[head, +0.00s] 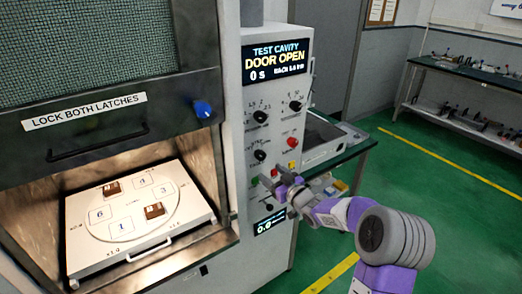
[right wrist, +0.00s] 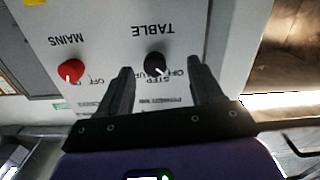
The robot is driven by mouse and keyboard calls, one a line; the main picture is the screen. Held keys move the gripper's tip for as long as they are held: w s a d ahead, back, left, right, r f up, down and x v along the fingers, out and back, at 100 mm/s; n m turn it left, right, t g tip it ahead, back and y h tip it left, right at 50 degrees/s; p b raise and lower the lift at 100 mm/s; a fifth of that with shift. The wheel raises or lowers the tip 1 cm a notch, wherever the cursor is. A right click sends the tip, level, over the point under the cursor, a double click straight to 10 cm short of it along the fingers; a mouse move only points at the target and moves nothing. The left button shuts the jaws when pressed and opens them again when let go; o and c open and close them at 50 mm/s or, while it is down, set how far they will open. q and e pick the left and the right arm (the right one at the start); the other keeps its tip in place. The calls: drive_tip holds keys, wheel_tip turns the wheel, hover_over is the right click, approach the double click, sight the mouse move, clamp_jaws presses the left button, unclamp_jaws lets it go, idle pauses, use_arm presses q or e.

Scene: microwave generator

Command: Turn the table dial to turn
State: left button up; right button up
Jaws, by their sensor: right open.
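The black table dial (right wrist: 155,63) shows in the right wrist view, which has the panel upside down, with the word TABLE beside it. Its white mark slants toward the small labels; its exact setting is hard to read. In the head view the dial (head: 260,155) is on the lower left of the front panel. My right gripper (right wrist: 160,66) is open and empty, its fingers on either side of the dial in the picture; contact cannot be told. In the head view the right gripper (head: 274,180) is low on the panel, below the dial. My left gripper is out of view.
The red MAINS knob (right wrist: 70,70) is beside the dial. More black knobs (head: 260,116) sit higher on the panel. The display (head: 275,62) reads DOOR OPEN. The cavity at left holds a white turntable unit (head: 95,248). Green floor (head: 410,180) is clear at right.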

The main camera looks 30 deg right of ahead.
sight(262, 156)
drive_tip(key=shift+w+d+r, duration=0.1)
drive_tip(key=shift+w+r, duration=0.3)
drive_tip(key=shift+w, duration=0.85)
drive_tip(key=shift+w+d+r, duration=0.1)
drive_tip(key=shift+w+r, duration=0.3)
drive_tip(key=shift+w, duration=0.8)
drive_tip(key=shift+w+d+r, duration=0.1)
drive_tip(key=shift+w+r, duration=0.3)
drive_tip(key=shift+w, duration=0.85)
drive_tip(key=shift+c, duration=0.5)
drive_tip(key=c, duration=1)
